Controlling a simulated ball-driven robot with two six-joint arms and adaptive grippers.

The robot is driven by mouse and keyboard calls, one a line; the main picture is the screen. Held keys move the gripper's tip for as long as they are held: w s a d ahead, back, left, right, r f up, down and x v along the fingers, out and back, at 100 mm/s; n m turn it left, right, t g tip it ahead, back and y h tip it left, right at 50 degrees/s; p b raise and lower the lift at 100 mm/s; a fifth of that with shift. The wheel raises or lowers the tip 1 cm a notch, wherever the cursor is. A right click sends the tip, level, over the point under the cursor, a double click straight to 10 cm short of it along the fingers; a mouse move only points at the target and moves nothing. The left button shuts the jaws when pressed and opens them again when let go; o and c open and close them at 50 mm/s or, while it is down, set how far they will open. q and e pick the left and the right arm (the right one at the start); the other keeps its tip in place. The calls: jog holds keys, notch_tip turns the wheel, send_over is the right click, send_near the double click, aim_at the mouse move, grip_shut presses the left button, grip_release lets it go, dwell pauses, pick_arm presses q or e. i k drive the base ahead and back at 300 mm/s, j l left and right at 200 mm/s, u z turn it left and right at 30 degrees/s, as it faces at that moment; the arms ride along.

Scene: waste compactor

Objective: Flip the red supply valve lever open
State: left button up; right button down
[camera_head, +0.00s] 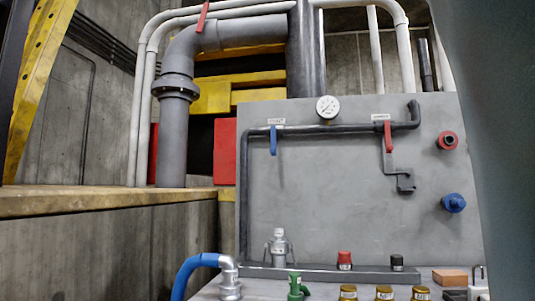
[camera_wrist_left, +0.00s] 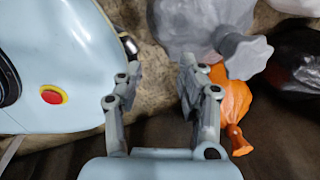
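In the head view, a red valve lever (camera_head: 388,136) hangs straight down from the dark pipe on the grey panel (camera_head: 330,200), at the upper right under a small label too small to read clearly. A blue lever (camera_head: 273,140) hangs down at the left end of the same pipe. My left gripper (camera_wrist_left: 155,82) shows only in the left wrist view. Its two fingers are spread with nothing between them, over a brown floor and away from the panel. My right gripper is in neither view.
A gauge (camera_head: 328,107) sits atop the panel; red (camera_head: 448,141) and blue (camera_head: 454,203) fittings stick out at its right. A ledge with several small fittings lies below. A grey bag (camera_wrist_left: 205,28) and an orange bag (camera_wrist_left: 235,100) lie near my left gripper.

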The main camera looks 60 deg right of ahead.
aim_at(390, 148)
jog(key=z, duration=2.5)
